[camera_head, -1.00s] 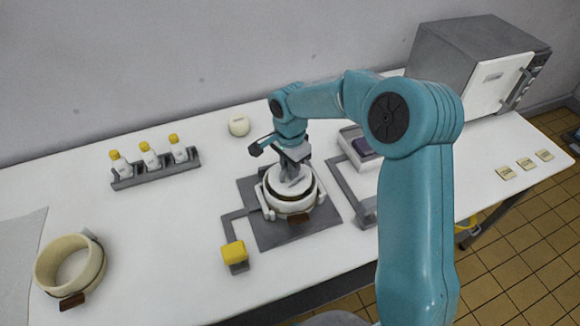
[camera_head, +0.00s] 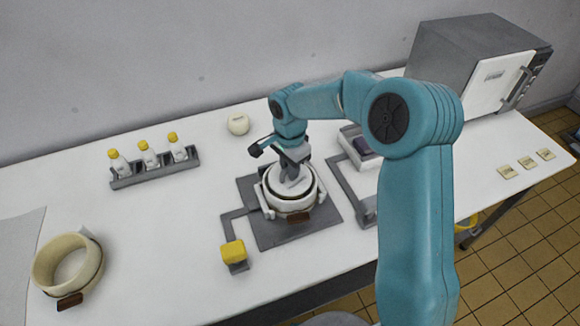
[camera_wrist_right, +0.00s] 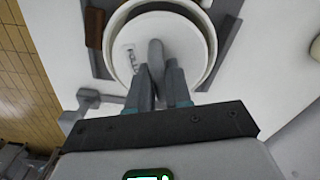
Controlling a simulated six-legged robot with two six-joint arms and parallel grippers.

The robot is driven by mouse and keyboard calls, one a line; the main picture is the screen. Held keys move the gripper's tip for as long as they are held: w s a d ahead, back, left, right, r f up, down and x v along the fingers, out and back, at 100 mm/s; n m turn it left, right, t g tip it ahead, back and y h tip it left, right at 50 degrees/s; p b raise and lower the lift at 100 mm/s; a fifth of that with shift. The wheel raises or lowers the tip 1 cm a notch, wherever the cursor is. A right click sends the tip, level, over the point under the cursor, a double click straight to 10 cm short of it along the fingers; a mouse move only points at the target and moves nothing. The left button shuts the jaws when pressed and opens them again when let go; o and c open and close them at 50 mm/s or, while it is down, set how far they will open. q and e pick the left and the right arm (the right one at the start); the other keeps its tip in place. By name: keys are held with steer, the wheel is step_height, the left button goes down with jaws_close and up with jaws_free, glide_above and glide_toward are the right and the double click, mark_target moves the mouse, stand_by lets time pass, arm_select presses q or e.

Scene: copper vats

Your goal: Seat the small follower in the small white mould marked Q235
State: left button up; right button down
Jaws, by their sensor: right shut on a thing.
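The small white mould (camera_head: 287,206) stands on a dark grey base plate, with a brown tag at its front; I cannot read its marking. The small follower (camera_wrist_right: 187,48), a pale disc with lettering and a grey grip, lies inside the mould's ring. It also shows in the head view (camera_head: 291,190), below the mould's rim and looking roughly level. My right gripper (camera_wrist_right: 158,72) is shut on the follower's grip, straight above the mould. Whether the disc rests on what is below is hidden. My left gripper is not in view.
Grey bars and a yellow block (camera_head: 233,251) flank the base plate (camera_head: 264,238). A larger cream mould (camera_head: 78,283) stands front left. A bottle rack (camera_head: 157,174) and a round cream piece (camera_head: 238,124) are behind. A grey oven (camera_head: 470,60) stands back right. The left-centre table is clear.

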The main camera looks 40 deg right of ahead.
steer(key=shift+f+b, duration=0.9)
steer(key=shift+f, duration=0.1)
stand_by(0.4)
steer(key=c, duration=1)
jaws_free()
steer(key=shift+o, duration=0.2)
step_height(320, 180, up, 16)
steer(key=shift+r, duration=0.25)
